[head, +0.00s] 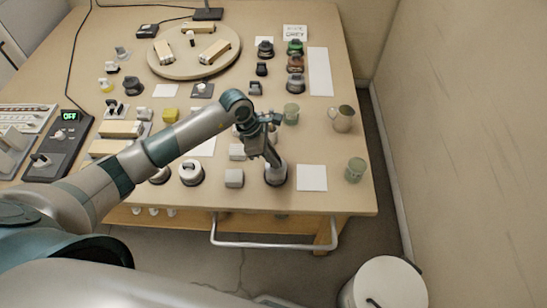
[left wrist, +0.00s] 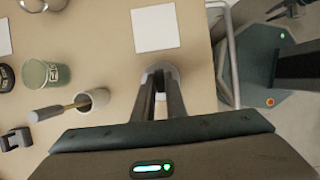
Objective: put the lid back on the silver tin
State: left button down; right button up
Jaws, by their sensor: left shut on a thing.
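My left gripper (head: 272,160) reaches down at the front of the bench, its fingers shut on a silver, rounded lid (left wrist: 160,70). Under the fingertips in the head view is a silver tin (head: 276,176) with a dark base. The fingers hide part of the lid, and I cannot tell whether it rests on the tin or is just above it. A similar silver round thing (head: 191,174) with a handle on top stands to the left. My right gripper is not in the head view; a dark claw-like shape at the left wrist view's top right may be it.
A white card (head: 312,177) lies right of the tin, with a green cup (head: 355,169) beyond. A pale cup (left wrist: 93,101) holding a handled tool is nearby. The bench's front edge is close.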

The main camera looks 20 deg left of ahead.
pick_arm(q)
jog(key=c, duration=1.2)
grip_release()
jog(key=shift+r, duration=0.15)
jog(key=shift+r+p, duration=0.6)
jog(key=shift+r, duration=0.4)
jog(key=shift+r+p, duration=1.1)
jog(key=shift+r, duration=1.25)
jog(key=shift+c, duration=0.8)
grip_shut()
